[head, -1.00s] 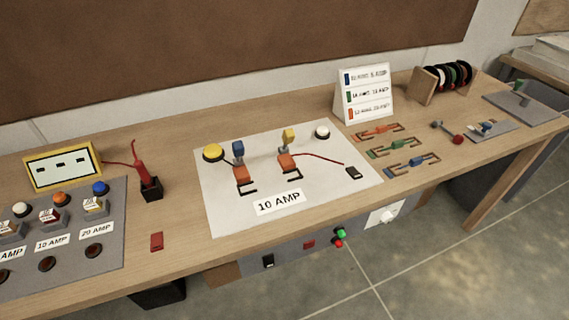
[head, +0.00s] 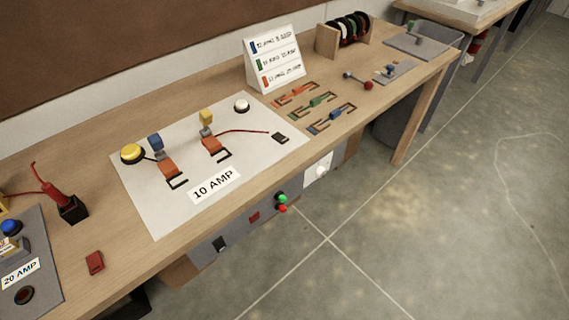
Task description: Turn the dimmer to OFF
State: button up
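A white plate with a round white knob (head: 318,172) is on the front face of the workbench, below the tabletop edge, in the middle of the head view. It looks like the dimmer. Its marks are too small to read, so I cannot tell its setting. Beside it to the left on the same front panel are a green button (head: 282,198) and a red button (head: 283,209). My gripper is not in view.
The wooden workbench (head: 100,164) runs diagonally across the view. A white board (head: 146,209) labelled 10 AMP lies on it. A red switch (head: 254,217) and a black switch (head: 219,244) sit on the front panel. The floor (head: 400,220) to the right is clear.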

aim_at(320, 172)
jog(key=l, duration=0.75)
jog(key=i+l, duration=0.15)
jog(key=l, duration=0.6)
jog(key=u, duration=0.05)
